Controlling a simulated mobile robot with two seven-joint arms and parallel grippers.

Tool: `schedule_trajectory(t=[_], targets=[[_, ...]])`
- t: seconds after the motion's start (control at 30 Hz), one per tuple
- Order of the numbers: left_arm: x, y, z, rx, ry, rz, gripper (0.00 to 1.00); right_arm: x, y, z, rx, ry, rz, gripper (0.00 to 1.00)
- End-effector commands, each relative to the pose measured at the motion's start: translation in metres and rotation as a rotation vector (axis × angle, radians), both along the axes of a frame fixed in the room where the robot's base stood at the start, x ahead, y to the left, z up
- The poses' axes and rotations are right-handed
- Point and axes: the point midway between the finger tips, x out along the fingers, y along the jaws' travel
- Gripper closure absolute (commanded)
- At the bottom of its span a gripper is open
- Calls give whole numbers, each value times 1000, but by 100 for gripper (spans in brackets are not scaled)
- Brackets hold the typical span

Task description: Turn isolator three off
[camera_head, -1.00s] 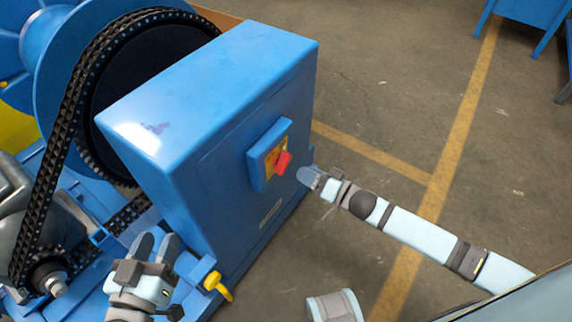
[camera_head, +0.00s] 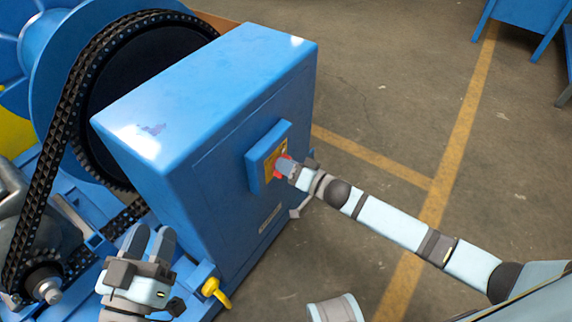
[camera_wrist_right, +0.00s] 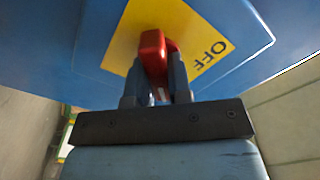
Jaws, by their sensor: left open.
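The isolator is a red handle on a yellow plate (camera_head: 267,168) in a blue box (camera_head: 283,130), on the side of a large blue housing (camera_head: 225,150). In the right wrist view the red handle (camera_wrist_right: 153,50) stands between my right gripper's fingers (camera_wrist_right: 158,88), with "OFF" printed to its right on the yellow plate (camera_wrist_right: 205,35). My right gripper (camera_head: 285,167) is at the handle in the head view and partly hides it. Whether its fingers press on the handle, I cannot tell. No number shows on the isolator. My left gripper (camera_head: 152,243) is open and empty at the lower left.
A black chain (camera_head: 75,85) runs around a large wheel left of the housing. A yellow handle (camera_head: 217,291) sticks out near my left gripper. The floor (camera_head: 390,100) right of the housing is clear, with yellow lines. A blue stand (camera_head: 525,20) is at the upper right.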

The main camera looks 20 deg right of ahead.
Motion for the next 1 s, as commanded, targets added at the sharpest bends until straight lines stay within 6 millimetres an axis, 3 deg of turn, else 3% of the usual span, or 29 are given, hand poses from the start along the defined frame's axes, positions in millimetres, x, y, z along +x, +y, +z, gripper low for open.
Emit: schedule_trajectory(t=[0.47,0.6,1.0], targets=[[2,6,-3,37,46,18,57,0,0,3,-73,-58,-1,100],[-1,13,-33,93,158,40,57,-1,1,5,-151,-118,-1,100],[-14,35,-79,227,375,74,57,-2,2,5,-445,-347,-1,100]])
